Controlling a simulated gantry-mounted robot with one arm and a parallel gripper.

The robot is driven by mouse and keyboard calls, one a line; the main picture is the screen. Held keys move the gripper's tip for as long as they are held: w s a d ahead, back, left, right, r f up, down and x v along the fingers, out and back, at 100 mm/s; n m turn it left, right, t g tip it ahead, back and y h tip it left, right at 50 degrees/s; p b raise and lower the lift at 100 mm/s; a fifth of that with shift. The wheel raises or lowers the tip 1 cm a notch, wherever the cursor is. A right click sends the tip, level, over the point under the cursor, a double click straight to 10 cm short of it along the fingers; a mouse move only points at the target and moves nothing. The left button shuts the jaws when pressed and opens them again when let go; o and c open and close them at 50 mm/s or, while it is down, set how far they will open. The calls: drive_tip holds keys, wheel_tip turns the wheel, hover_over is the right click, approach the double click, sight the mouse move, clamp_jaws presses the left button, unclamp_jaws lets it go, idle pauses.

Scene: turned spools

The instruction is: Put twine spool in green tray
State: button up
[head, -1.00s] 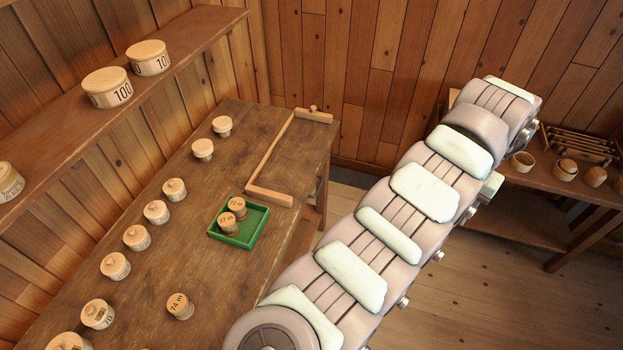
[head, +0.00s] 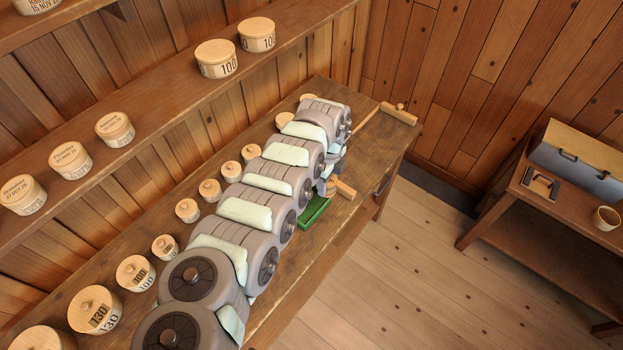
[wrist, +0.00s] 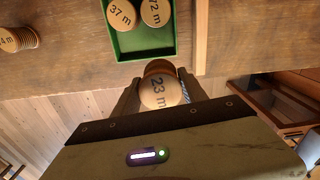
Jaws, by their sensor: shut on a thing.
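My gripper (wrist: 160,78) is shut on a round wooden spool (wrist: 160,93) marked "23 m", seen between the fingers in the wrist view. The green tray (wrist: 121,54) lies just beyond the held spool in that view. Two spools sit in the tray, marked "37 m" (wrist: 121,14) and "72 m" (wrist: 155,12). In the head view the tray (head: 316,212) shows only in part beside my arm, which hides its spools. The held spool appears at the tray's near edge in the wrist view; its height above the table is unclear.
Another spool (wrist: 16,39) lies on the table at the wrist view's left. Lidded containers (head: 187,210) line the table's back side, and more (head: 216,58) stand on the shelf. A side table (head: 570,200) stands at right.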

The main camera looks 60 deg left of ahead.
drive_tip(key=s+a+f+m, duration=0.1)
drive_tip(key=s+a+f, duration=0.15)
drive_tip(key=s, duration=0.25)
drive_tip(key=f+b, duration=0.4)
drive_tip(key=f, duration=0.1)
drive_tip(key=f+b, duration=0.4)
drive_tip(key=f, duration=0.1)
drive_tip(key=shift+w+b, duration=0.2)
drive_tip(key=shift+b, duration=0.15)
drive_tip(key=shift+r, duration=0.1)
drive_tip(key=o, duration=1.5)
drive_tip(key=shift+c, duration=0.2)
